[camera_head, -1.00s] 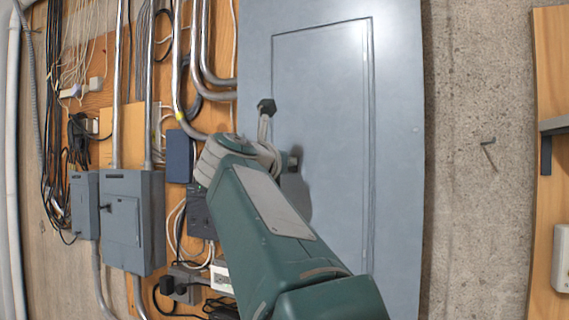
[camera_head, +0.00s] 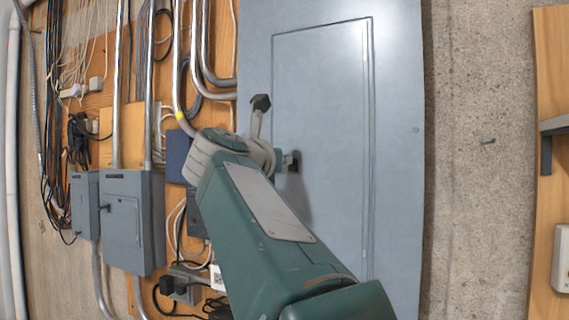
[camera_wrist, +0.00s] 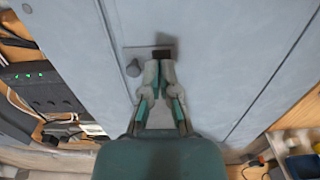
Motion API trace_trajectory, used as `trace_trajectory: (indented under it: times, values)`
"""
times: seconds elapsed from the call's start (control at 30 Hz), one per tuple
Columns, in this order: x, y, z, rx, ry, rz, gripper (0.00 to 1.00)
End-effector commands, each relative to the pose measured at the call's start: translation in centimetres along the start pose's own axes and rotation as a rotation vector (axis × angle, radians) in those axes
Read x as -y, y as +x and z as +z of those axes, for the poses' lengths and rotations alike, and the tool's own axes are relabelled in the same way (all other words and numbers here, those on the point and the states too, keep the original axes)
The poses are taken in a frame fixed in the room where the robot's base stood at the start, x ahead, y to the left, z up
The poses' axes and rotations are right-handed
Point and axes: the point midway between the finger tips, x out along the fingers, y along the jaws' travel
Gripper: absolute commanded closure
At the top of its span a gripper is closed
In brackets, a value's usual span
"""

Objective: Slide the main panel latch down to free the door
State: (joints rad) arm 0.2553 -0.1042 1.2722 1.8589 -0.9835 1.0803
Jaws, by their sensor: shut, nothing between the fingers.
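The main panel (camera_head: 395,130) is a large grey metal cabinet with a narrow door (camera_head: 325,90) outlined on its face. A small dark latch (camera_head: 291,162) shows at the door's left edge, just right of my wrist, which partly hides it. My gripper (camera_head: 261,103) is shut and empty, its dark fingertips above and left of the latch in the head view. In the wrist view the shut gripper (camera_wrist: 161,56) points at the panel, close to a pale plate and a rounded grey knob (camera_wrist: 133,70) just left of the tips. I cannot tell whether the tips touch anything.
Smaller grey boxes (camera_head: 135,220), conduits (camera_head: 115,80) and loose cables crowd the orange board left of the panel. Bare concrete wall (camera_head: 470,220) with a small nail lies to the right, then a wooden board (camera_head: 550,80). The panel face right of my arm is clear.

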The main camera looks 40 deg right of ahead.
Motion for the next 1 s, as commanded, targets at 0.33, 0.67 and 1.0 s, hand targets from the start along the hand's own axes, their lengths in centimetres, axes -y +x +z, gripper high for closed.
trace_trajectory:
  times: [0.33,0.67,1.0]
  values:
    - [0.0,-2.5,0.0,0.001,0.0,0.002,1.0]
    - [0.0,-4.6,0.0,0.001,0.0,0.002,1.0]
    - [0.0,-4.9,0.0,0.001,0.0,0.0,1.0]
